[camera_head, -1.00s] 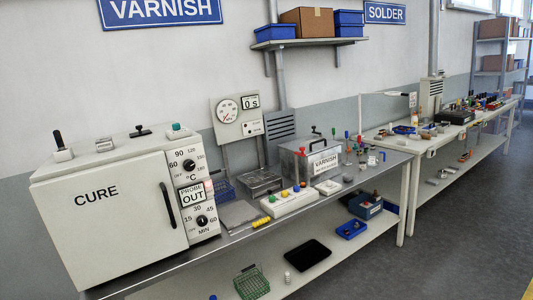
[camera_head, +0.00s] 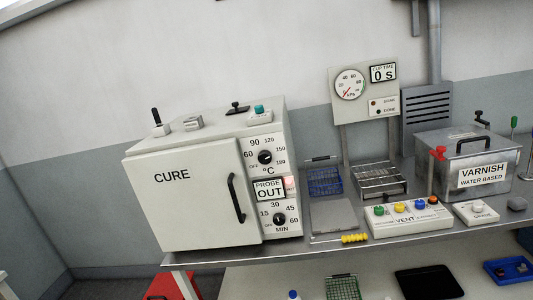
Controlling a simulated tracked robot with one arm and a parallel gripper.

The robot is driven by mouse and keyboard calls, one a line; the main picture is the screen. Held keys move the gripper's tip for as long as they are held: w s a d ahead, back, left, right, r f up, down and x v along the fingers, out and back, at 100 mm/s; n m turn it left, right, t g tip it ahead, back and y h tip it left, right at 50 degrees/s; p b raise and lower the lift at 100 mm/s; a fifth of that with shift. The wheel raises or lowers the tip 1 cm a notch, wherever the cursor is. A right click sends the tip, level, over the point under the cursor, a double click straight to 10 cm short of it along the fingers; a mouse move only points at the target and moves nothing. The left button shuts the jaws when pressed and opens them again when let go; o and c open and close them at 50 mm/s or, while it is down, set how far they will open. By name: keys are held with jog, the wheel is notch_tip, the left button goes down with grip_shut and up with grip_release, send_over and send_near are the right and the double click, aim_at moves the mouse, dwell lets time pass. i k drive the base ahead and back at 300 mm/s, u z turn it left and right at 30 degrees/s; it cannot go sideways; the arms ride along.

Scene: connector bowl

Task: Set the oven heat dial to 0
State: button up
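The white CURE oven (camera_head: 195,195) stands at the left end of the bench with its door shut. Its heat dial (camera_head: 265,157) is the upper black knob on the right-hand panel, marked °C, with 60, 90, 120, 150 and 180 around it and a small mark at lower left too small to read surely. Its pointer direction is too small to tell. A second black knob (camera_head: 280,219), marked MIN, sits below a sign reading PROBE OUT (camera_head: 269,190). My gripper is not in view.
A black door handle (camera_head: 236,198) sticks out left of the dials. A lever (camera_head: 156,118) and a green button (camera_head: 259,109) are on the oven top. A VENT button box (camera_head: 408,219) and VARNISH tank (camera_head: 460,165) stand to the right. The space before the panel looks clear.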

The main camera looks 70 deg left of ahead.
aim_at(264, 155)
jog(key=u, duration=0.4)
jog(key=i, duration=0.85)
jog(key=u, duration=0.45)
jog(key=k, duration=0.9)
jog(key=u, duration=0.15)
jog(key=i, duration=0.9)
jog(key=z, duration=0.1)
